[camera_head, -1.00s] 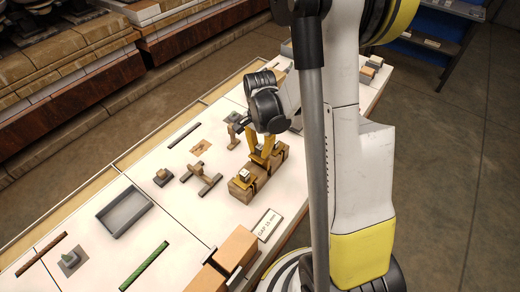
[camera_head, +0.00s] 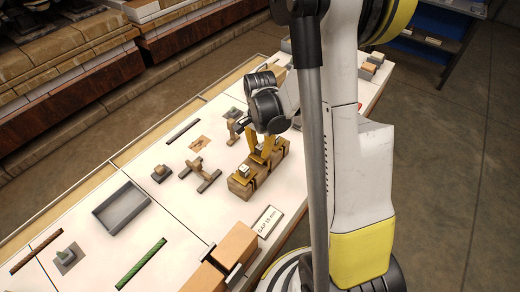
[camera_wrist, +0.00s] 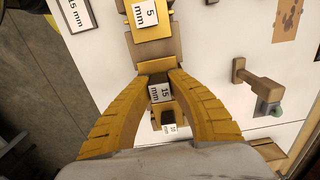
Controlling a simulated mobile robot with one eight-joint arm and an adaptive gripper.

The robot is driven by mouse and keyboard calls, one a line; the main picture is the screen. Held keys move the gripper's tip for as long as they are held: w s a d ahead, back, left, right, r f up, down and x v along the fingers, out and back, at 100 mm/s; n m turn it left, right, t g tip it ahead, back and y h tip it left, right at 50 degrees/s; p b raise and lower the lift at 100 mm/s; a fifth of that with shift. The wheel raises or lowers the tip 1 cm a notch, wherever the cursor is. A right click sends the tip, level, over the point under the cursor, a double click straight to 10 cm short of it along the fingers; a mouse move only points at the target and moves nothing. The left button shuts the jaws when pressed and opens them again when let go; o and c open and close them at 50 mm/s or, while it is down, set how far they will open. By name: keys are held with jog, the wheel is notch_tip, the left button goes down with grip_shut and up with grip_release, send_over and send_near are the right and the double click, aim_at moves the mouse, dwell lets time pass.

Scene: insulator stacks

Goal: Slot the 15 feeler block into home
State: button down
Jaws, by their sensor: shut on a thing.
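My gripper (camera_wrist: 160,84) is shut on the feeler block marked 15 mm (camera_wrist: 160,93), seen between its yellow fingers in the wrist view. In the head view my gripper (camera_head: 260,153) is over the middle of a brown block rack (camera_head: 243,191). A yellow-topped block marked 5 mm (camera_wrist: 146,13) sits on one end of the rack; in the head view this end block (camera_head: 243,171) is nearest. Another labelled block (camera_wrist: 168,127) shows beyond the fingers, its number too small to read. The underside of the 15 mm block is hidden, so I cannot tell whether it is seated.
A card reading GAP 15 mm (camera_head: 267,222) lies beside the rack, near two orange-brown blocks (camera_head: 236,245) with a gap between. A grey tray (camera_head: 121,207), a wooden T-shaped piece (camera_head: 202,178) and a green strip (camera_head: 141,263) lie on the white table to the left.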

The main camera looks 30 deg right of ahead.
jog(key=shift+f+b, duration=0.95)
jog(key=shift+f, duration=0.15)
jog(key=c, duration=1.3)
grip_release()
jog(key=shift+o, duration=0.2)
jog(key=shift+r, duration=0.15)
notch_tip(320, 180, up, 12)
jog(key=shift+f, duration=0.1)
jog(key=s+a+r+n+t, duration=0.7)
jog(key=s+a+r+n, duration=0.2)
jog(key=a+n, duration=0.4)
jog(key=shift+s+a+n, duration=0.2)
jog(key=shift+s+n, duration=0.3)
jog(key=shift+s, duration=0.4)
